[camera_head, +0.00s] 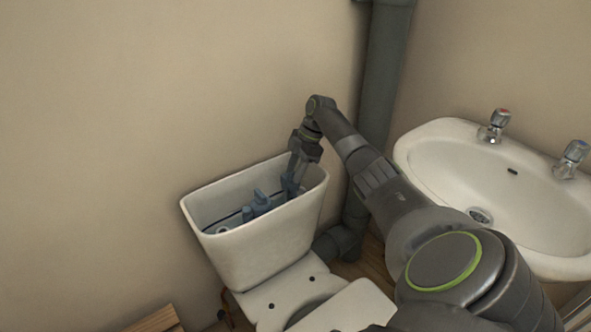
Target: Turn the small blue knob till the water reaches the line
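An open white cistern (256,247) stands against the wall with blue fittings (262,200) inside it. A dark line (228,217) runs along the inside of its back wall. My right gripper (292,184) points down into the right end of the cistern, its fingertips at a blue part there. I cannot tell whether that part is the small knob, or whether the fingers are shut on it. The water level is too small and shaded to make out. My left gripper is not in view.
A white washbasin (428,134) with two taps stands at the right. A thick grey pipe (385,75) runs down the corner behind my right arm. The toilet seat and lid (350,309) lie below the cistern. A wooden piece (156,321) is at the bottom left.

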